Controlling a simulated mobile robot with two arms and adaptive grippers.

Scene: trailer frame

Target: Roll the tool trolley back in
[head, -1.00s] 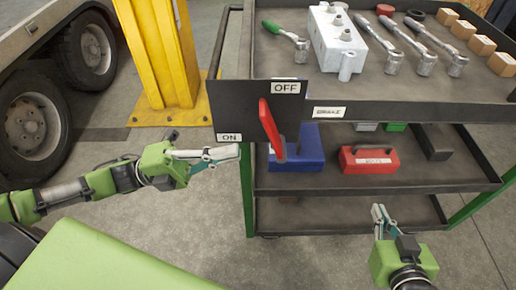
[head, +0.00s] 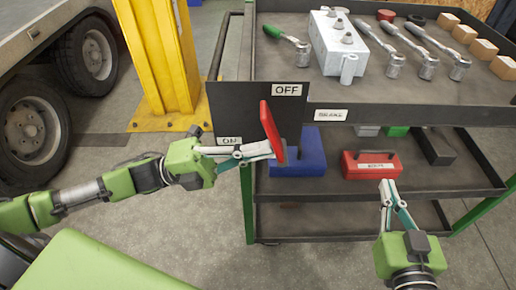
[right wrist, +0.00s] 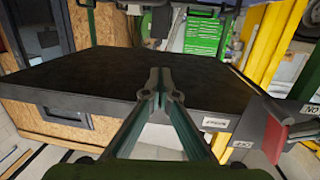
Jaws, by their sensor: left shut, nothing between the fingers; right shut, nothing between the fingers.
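The tool trolley (head: 400,188) stands ahead, with dark shelves and green legs. A red lever (head: 272,130) is on its dark end plate (head: 250,105), between an OFF label (head: 287,89) and an ON label (head: 229,141). The lever also shows in the right wrist view (right wrist: 277,140). My left gripper (head: 270,148) is shut and empty, its tips at the lever's left side; I cannot tell whether they touch. My right gripper (head: 388,184) is shut and empty in front of the shelves; its closed tips show in the right wrist view (right wrist: 160,75).
Sockets, ratchets and wooden blocks (head: 484,47) lie on the top shelf. A blue case (head: 305,160) and a red toolbox (head: 371,165) sit below. A yellow post (head: 160,60) and a wheeled trailer (head: 30,55) stand left. Floor between post and trolley is clear.

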